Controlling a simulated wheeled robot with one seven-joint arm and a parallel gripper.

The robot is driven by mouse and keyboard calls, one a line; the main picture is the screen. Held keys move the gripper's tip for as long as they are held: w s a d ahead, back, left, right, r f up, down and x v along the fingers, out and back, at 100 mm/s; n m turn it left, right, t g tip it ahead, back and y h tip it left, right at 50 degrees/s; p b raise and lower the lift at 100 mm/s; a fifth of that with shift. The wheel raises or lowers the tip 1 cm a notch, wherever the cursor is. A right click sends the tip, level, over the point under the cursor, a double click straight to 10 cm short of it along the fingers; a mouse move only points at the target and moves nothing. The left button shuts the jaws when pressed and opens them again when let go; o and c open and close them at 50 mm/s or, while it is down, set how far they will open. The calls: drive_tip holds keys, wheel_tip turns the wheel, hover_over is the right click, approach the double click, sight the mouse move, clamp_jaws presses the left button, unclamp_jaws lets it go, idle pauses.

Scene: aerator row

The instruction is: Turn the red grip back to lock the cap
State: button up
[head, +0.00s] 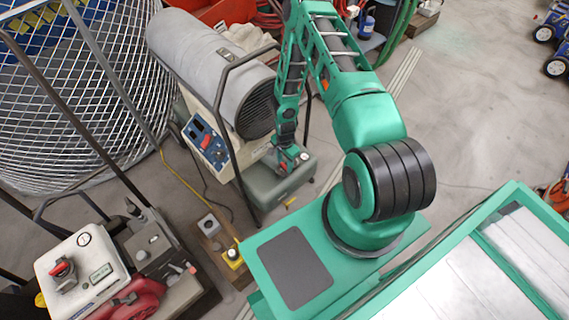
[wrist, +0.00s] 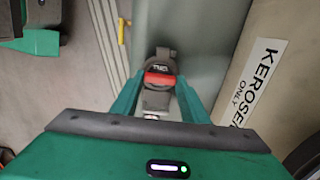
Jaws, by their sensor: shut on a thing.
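The red grip (wrist: 160,78) shows in the wrist view as a short bar across a dark round cap on the grey-green tank (wrist: 215,40). My gripper (wrist: 159,84) reaches it with one teal finger on each side and is shut on the red grip. The fingers hide part of the cap's sides. In the head view my gripper (head: 289,158) points down at the top of the tank (head: 270,190), under the heater's grey drum. A little red shows between the fingers there; the cap is mostly hidden.
The grey heater drum (head: 215,75) and its dark tube frame (head: 222,100) stand close left of my arm. A control panel (head: 208,140) faces forward. A kerosene label (wrist: 258,80) is beside the tank. A wire cage (head: 85,100) stands left; open floor lies right.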

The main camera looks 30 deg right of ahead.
sight(284, 165)
drive_tip(key=shift+w+a, duration=0.15)
drive_tip(key=o, duration=1.1)
drive_tip(key=shift+c, duration=0.2)
drive_tip(key=shift+r, duration=0.1)
wheel_tip(284, 165, up, 11)
drive_tip(key=shift+f, duration=0.2)
